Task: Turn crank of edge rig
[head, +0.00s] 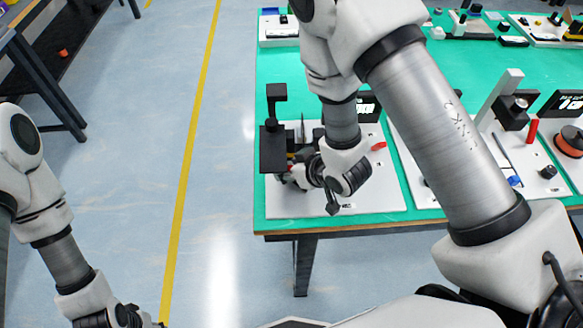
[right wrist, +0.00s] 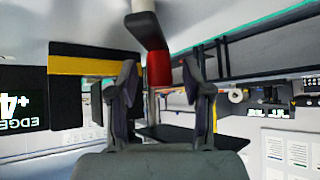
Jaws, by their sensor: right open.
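The edge rig (head: 385,203) is a white base plate at the table's near left corner, with a black upright block (head: 272,150) on it. In the right wrist view, a dark crank arm (right wrist: 147,28) with a red knob (right wrist: 158,68) hangs upper middle. My right gripper (head: 287,176) is low over the rig. In its wrist view, its two fingers (right wrist: 161,95) are open, and the red knob shows between and above their tips; contact cannot be told. My arm hides part of the rig in the head view. My left gripper (head: 140,320) is at the bottom edge, mostly cut off.
A second white rig plate (head: 433,192) stands close to the right, partly behind my right arm. An EDGE sign (right wrist: 22,110) shows at left in the wrist view. More small rigs line the green table's (head: 490,60) back. Open floor (head: 130,180) lies left.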

